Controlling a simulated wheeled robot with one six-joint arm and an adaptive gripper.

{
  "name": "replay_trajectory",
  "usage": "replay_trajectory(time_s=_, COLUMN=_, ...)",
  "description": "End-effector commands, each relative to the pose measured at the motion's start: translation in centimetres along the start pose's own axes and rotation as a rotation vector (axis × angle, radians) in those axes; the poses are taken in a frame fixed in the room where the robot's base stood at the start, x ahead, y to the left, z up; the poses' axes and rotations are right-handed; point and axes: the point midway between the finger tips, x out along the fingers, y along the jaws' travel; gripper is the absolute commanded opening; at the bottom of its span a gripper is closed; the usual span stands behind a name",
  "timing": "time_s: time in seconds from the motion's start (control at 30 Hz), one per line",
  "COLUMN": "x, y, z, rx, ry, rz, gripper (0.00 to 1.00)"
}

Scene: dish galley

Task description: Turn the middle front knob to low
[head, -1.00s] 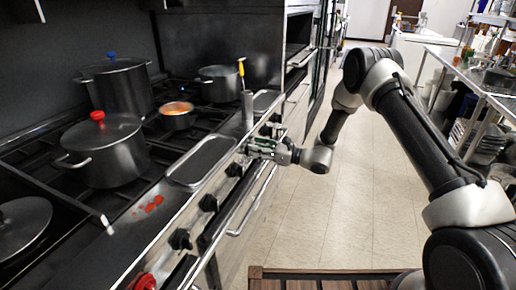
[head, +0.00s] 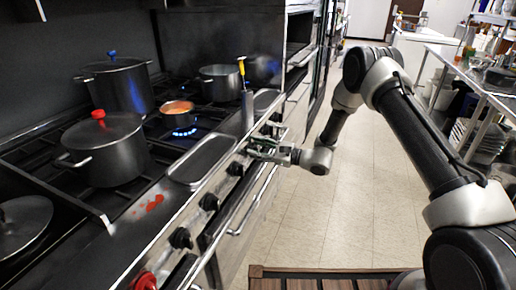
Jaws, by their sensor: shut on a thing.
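The stove's front panel carries a row of black knobs, among them one nearer me (head: 209,202) and one just before my gripper (head: 235,169). My gripper (head: 262,147) is at the panel, past these, shut on a knob that its fingers mostly hide. I take this to be the middle front knob; its pointer and setting cannot be read. A small pot with orange contents (head: 178,108) sits over a blue flame (head: 183,132) on the middle of the stove.
A pot with a red-knobbed lid (head: 105,155), a tall pot (head: 118,88) and an open pot (head: 219,84) stand on the stove. A steel tray (head: 202,160) and a yellow-handled tool in a holder (head: 247,105) lie along the front ledge. The floor aisle (head: 330,220) is clear.

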Motion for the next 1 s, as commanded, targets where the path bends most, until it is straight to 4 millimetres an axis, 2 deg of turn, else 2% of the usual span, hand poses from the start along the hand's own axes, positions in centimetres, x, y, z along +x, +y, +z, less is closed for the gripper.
replay_trajectory(time_s=0.3, x=0.00, y=0.31, z=-0.01, rx=-0.136, ry=0.000, rz=0.000, gripper=0.20)
replay_trajectory(time_s=0.83, x=0.00, y=0.38, z=-0.03, rx=-0.165, ry=0.000, rz=0.000, gripper=0.20)
replay_trajectory(time_s=0.87, x=0.00, y=0.37, z=-0.03, rx=-0.165, ry=0.000, rz=0.000, gripper=0.46)
replay_trajectory(time_s=0.97, x=0.00, y=0.37, z=-0.03, rx=-0.165, ry=0.000, rz=0.000, gripper=0.64)
replay_trajectory(time_s=1.0, x=0.00, y=0.37, z=-0.03, rx=-0.164, ry=0.000, rz=0.000, gripper=0.67)
